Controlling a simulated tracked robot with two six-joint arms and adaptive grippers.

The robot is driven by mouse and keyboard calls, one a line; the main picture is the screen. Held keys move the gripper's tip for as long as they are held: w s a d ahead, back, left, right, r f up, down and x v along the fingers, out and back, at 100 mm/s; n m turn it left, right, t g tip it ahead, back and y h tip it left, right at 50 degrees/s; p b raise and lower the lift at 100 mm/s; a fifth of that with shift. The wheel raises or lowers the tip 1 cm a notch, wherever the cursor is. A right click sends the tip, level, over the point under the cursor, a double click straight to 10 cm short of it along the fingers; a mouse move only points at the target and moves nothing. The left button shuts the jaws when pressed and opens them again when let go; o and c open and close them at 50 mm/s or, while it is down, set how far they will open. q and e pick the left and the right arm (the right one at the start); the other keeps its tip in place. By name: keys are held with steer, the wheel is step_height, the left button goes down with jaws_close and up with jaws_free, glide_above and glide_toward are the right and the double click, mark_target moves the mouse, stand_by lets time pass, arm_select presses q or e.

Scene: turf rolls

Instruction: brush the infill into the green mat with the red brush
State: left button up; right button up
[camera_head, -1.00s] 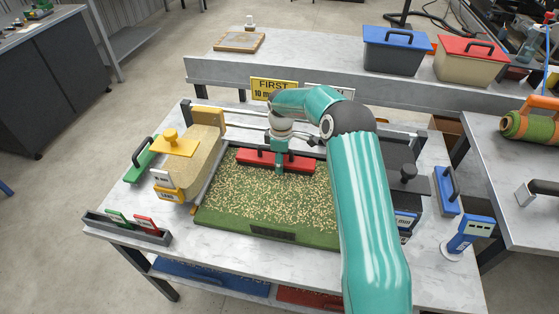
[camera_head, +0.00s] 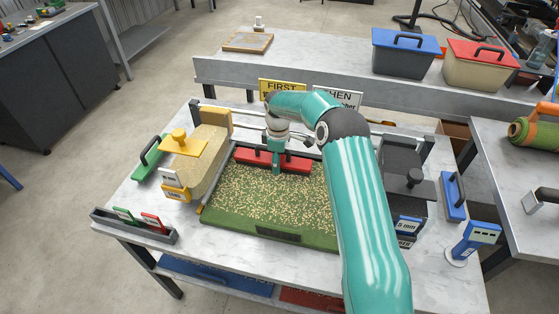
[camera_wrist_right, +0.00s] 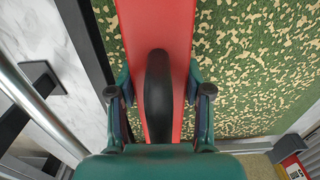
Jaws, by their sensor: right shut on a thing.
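The green mat (camera_head: 262,213) lies on the table with pale infill grains scattered over it. The red brush (camera_head: 295,164) lies across the mat's far part, its long side running left to right. My right gripper (camera_head: 276,166) is shut on the brush's black handle from above. In the right wrist view, my right gripper (camera_wrist_right: 159,95) has a finger on each side of the black handle (camera_wrist_right: 159,98), and the red brush body (camera_wrist_right: 178,30) lies over the grainy mat (camera_wrist_right: 255,60). My left gripper is not in view.
A yellow-lidded container (camera_head: 205,155) stands left of the mat, with a green brush (camera_head: 151,158) beside it. A dark container (camera_head: 404,180) and a blue brush (camera_head: 453,196) are to the right. A card holder (camera_head: 135,226) sits at the front left.

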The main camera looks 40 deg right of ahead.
mark_target(318, 174)
steer(key=s+d, duration=0.1)
steer(key=s, duration=0.1)
steer(key=s+d+b, duration=0.1)
steer(key=s+d, duration=0.2)
steer(key=s, duration=0.1)
steer(key=shift+s+d+b, duration=0.1)
steer(key=shift+d+b, duration=0.1)
steer(key=shift+b, duration=0.15)
steer(key=shift+s+d+b, duration=0.15)
steer(key=shift+s+d, duration=0.65)
steer(key=shift+s, duration=0.3)
steer(key=shift+s+d+b, duration=0.15)
steer(key=shift+s+d, duration=0.6)
steer(key=shift+s, duration=0.35)
steer(key=shift+s+d+b, duration=0.15)
steer(key=shift+s+d, duration=0.65)
steer(key=shift+s, duration=0.3)
steer(key=shift+w+a, duration=0.5)
steer(key=shift+w, duration=0.2)
steer(key=shift+w+a, duration=0.45)
steer(key=shift+w, duration=0.2)
steer(key=shift+s+d, duration=0.1)
steer(key=shift+s, duration=0.05)
steer(key=shift+s+d, duration=0.45)
steer(key=shift+s, duration=0.15)
steer(key=shift+s+d, duration=0.4)
steer(key=shift+s, duration=0.2)
